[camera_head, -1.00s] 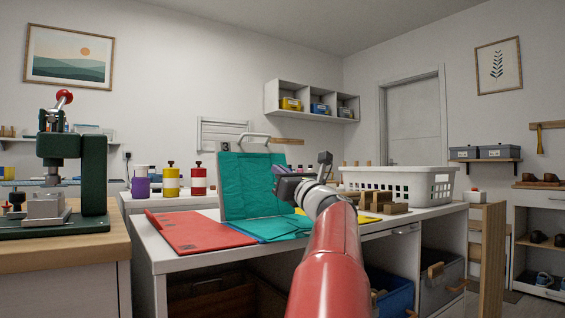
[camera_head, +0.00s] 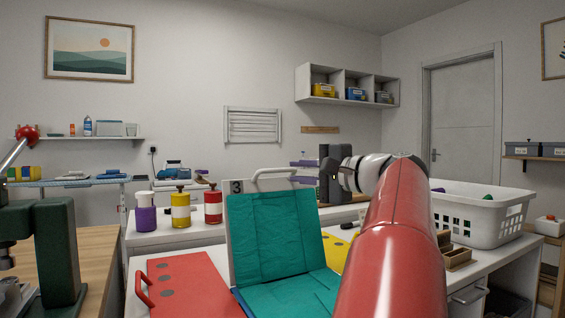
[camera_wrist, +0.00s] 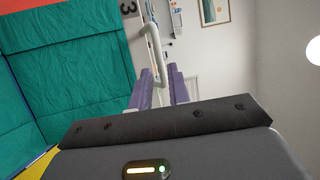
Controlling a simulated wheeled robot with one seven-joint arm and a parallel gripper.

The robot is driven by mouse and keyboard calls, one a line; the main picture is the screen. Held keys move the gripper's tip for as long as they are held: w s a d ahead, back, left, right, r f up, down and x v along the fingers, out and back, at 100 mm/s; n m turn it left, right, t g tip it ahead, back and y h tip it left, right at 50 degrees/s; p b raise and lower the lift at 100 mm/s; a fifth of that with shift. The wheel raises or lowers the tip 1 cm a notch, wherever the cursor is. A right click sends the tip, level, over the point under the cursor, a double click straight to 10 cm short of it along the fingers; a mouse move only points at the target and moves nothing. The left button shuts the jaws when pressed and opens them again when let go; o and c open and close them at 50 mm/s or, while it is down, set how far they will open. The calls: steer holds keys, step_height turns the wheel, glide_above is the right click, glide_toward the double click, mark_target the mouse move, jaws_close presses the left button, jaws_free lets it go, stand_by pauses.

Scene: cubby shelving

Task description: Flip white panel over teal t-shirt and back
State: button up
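The white panel (camera_head: 238,186), marked 3, stands upright and leans slightly back. The teal t-shirt (camera_head: 270,240) covers its front and continues onto the flat board below; it also fills the left of the wrist view (camera_wrist: 70,80). A white handle (camera_head: 275,172) tops the panel. My gripper (camera_head: 294,171) is at the handle's right end, with purple fingers pointing left. In the wrist view the fingers (camera_wrist: 161,88) are apart and the handle (camera_wrist: 154,45) runs close to their tips. I cannot tell whether they touch it.
A red panel (camera_head: 185,285) with a red handle lies flat at left, and a yellow panel (camera_head: 336,252) lies at right. Purple, yellow and red bottles (camera_head: 180,208) stand behind. A white basket (camera_head: 480,212) stands at right. A green press (camera_head: 55,250) is at far left.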

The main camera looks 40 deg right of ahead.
mark_target(282, 170)
steer(key=w, duration=0.4)
steer(key=w+a, duration=0.1)
steer(key=w, duration=0.1)
steer(key=shift+p, duration=0.35)
steer(key=shift+s, duration=0.1)
jaws_close()
